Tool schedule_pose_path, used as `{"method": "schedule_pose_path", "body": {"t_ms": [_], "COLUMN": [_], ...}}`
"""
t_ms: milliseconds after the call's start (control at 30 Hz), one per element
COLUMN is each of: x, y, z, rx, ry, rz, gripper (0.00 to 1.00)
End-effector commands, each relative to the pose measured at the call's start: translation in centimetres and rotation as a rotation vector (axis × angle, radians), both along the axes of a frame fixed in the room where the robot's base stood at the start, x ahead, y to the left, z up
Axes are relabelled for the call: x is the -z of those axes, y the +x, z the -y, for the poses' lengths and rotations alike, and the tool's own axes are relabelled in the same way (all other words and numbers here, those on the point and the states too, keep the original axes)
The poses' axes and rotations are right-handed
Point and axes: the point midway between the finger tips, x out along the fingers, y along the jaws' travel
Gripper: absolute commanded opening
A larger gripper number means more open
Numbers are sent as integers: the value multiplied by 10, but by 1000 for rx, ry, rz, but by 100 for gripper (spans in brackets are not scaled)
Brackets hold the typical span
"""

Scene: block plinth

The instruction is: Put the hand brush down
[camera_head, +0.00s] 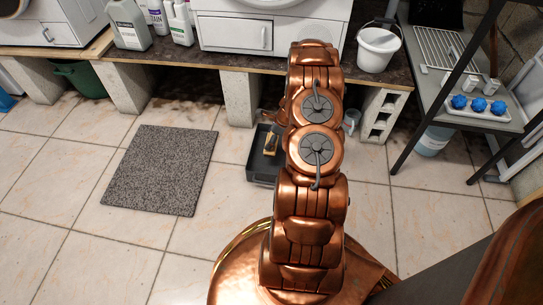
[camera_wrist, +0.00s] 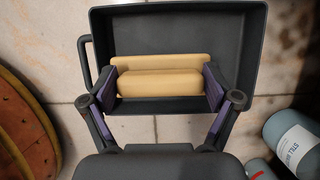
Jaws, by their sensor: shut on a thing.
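The hand brush, with a pale wooden body, shows in the wrist view (camera_wrist: 160,83) between the two fingers of my gripper (camera_wrist: 162,88). The fingers press on its two ends, so my gripper is shut on it. A dark grey tray (camera_wrist: 185,35) with raised walls lies behind and under the brush. In the head view the tray (camera_head: 262,173) stands on the floor, partly hidden by my arm, and the brush (camera_head: 270,144) shows over it. I cannot tell whether the brush touches the tray's bottom. The bristles are not clear.
A grey mat (camera_head: 160,170) lies on the tiled floor to the left. Concrete blocks (camera_head: 240,95) carry the worktop behind the tray. A metal rack (camera_head: 455,85) stands at the right. In the wrist view a grey-blue container (camera_wrist: 294,140) is close at the right.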

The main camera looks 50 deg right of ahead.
Motion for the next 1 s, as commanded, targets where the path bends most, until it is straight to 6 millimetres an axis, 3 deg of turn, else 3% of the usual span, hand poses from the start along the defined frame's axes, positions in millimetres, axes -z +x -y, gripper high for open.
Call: {"method": "schedule_pose_path", "body": {"t_ms": [300, 467, 700, 1000], "x": [53, 63, 92, 92], "y": [-1, -1, 0, 1], "z": [-1, -1, 0, 0], "rx": [0, -2, -1, -2], "ry": [2, 1, -2, -1], "rz": [-3, -2, 0, 0], "gripper": [50, 50, 50, 50]}}
